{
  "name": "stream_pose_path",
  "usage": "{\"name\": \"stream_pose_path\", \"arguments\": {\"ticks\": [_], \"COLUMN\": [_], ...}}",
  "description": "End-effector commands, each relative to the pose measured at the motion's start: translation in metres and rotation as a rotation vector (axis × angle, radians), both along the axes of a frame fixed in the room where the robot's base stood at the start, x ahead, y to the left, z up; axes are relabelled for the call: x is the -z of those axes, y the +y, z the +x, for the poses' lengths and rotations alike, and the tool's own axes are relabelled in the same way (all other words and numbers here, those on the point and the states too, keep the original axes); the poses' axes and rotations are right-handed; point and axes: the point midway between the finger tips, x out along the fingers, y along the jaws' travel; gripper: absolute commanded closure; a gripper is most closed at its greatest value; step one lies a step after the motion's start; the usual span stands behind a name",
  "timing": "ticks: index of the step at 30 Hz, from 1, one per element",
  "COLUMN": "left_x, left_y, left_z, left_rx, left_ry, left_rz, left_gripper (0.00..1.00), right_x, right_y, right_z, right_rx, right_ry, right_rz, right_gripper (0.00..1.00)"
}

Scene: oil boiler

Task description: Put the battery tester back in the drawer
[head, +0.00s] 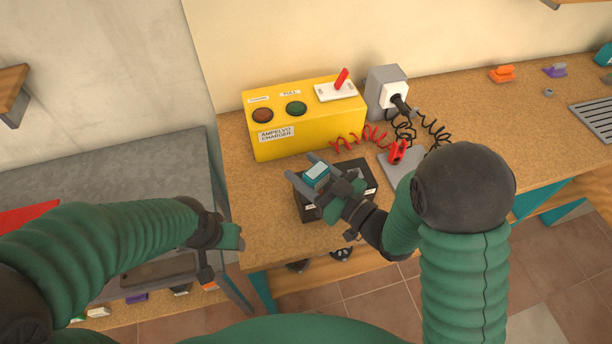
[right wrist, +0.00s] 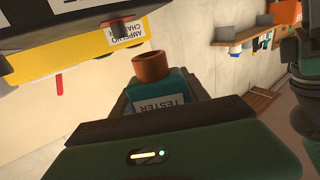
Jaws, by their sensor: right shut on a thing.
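The battery tester (head: 316,174) is a small teal block held above the black battery (head: 364,172) on the wooden workbench. My right gripper (head: 320,180) is shut on it. In the right wrist view the tester (right wrist: 160,103) carries a white label reading TESTER, upside down, and an orange-brown round part sticks out of its end. My left gripper (head: 222,238) is at the left end of the workbench, apart from the tester; its fingers are too hidden to judge. I cannot make out an open drawer in these views.
The yellow charger box (head: 302,121) stands behind the battery. Red and black cables run beside it to a grey socket box (head: 386,92). A grey metal table (head: 110,175) is at the left. Small orange (head: 502,73) and purple (head: 554,70) things lie far right.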

Motion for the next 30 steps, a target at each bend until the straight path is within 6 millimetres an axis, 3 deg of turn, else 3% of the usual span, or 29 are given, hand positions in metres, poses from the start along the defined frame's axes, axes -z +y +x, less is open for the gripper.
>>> {"name": "stream_pose_path", "arguments": {"ticks": [1,8,10,13,30], "left_x": [-0.009,-0.014,-0.012,-0.014,-0.003], "left_y": [0.000,0.000,0.000,0.000,0.000], "left_z": [0.001,0.002,0.002,0.001,0.001], "left_rx": [0.000,0.000,0.000,0.000,0.000], "left_ry": [-0.004,-0.005,-0.005,-0.004,-0.004], "left_rz": [0.000,0.000,0.000,0.000,0.000], "left_gripper": [0.44,0.44,0.44,0.44,0.44], "right_x": [-0.005,-0.001,0.018,0.029,0.044], "right_y": [0.001,0.002,0.003,0.003,0.002], "right_z": [0.009,0.041,0.040,0.040,0.040], "right_rx": [-0.002,-0.002,-0.004,-0.003,-0.003], "right_ry": [0.000,-0.001,0.008,0.004,0.004], "right_rz": [-0.001,-0.002,-0.003,-0.002,-0.003], "right_gripper": [0.94,0.94,0.94,0.94,0.94]}}
